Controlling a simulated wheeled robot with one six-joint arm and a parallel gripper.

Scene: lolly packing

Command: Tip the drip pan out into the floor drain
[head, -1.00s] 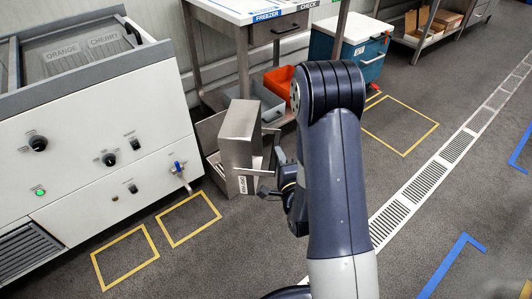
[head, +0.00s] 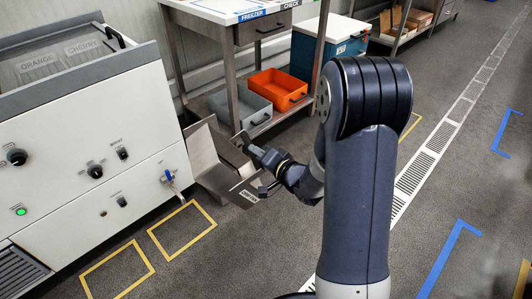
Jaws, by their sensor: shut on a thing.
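The steel drip pan (head: 206,160) is left of my arm, beside the white machine. It is tilted, its inner faces partly show, and a label sits on its near wall. My gripper (head: 257,167) is shut on the pan at its right side; the exact grip is partly hidden. The floor drain (head: 415,171) is a long pale grated strip running from the bottom middle to the upper right. My arm covers part of it. The pan is well to the left of the drain, apart from it. I cannot tell whether liquid is in the pan.
The white machine (head: 90,140) with knobs and a blue-handled tap (head: 169,176) stands at left. A steel table (head: 245,12) holds a grey bin (head: 240,108) and an orange bin (head: 277,90) below. A teal cooler (head: 325,50) stands behind. Open floor lies around the drain.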

